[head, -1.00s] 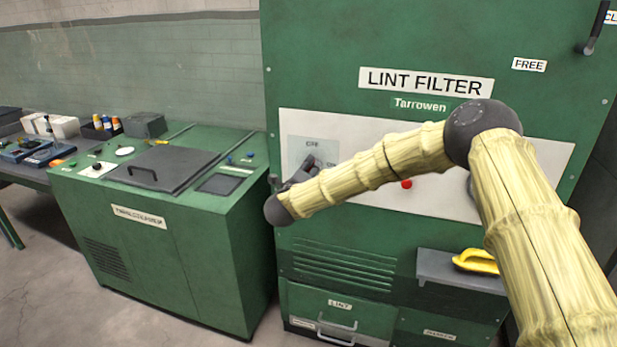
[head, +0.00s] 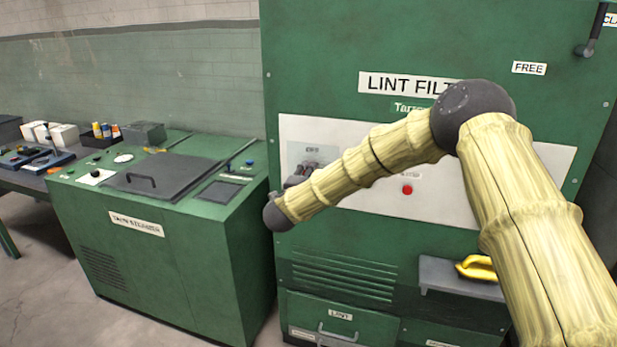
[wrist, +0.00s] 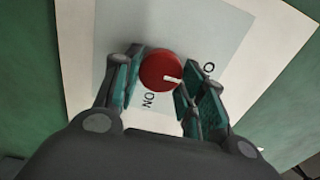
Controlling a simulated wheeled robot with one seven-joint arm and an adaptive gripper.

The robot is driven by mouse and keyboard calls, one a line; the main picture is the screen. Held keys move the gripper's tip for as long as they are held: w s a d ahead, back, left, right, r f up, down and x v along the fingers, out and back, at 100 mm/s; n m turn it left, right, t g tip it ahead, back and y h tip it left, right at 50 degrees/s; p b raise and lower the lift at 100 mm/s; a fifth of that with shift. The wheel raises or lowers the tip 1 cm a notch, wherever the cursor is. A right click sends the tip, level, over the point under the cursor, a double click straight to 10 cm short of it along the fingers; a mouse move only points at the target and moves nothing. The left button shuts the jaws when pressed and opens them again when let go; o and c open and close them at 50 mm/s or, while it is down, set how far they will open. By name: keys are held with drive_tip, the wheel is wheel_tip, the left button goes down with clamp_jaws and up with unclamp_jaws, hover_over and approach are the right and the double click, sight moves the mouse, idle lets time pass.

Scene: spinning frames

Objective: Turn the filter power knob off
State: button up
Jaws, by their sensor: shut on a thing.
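The filter power knob (wrist: 158,70) is round and red with a white pointer mark. It sits on a pale grey plate (wrist: 225,30) on the filter's white panel. In the wrist view the mark points right and slightly down, between the "ON" label below and a partly hidden label starting with "O" at the right. My gripper (wrist: 160,73) is shut on the knob, one finger on each side. In the head view my gripper (head: 308,175) is at the plate under the "OFF" label, and my arm hides the knob.
The green lint filter cabinet (head: 330,235) fills the middle. A red button (head: 407,190) is on its panel, right of my forearm. A green machine (head: 170,255) stands at the left.

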idle(0.3)
drive_tip(key=o, duration=1)
drive_tip(key=shift+o, duration=0.2)
drive_tip(key=v, duration=1.2)
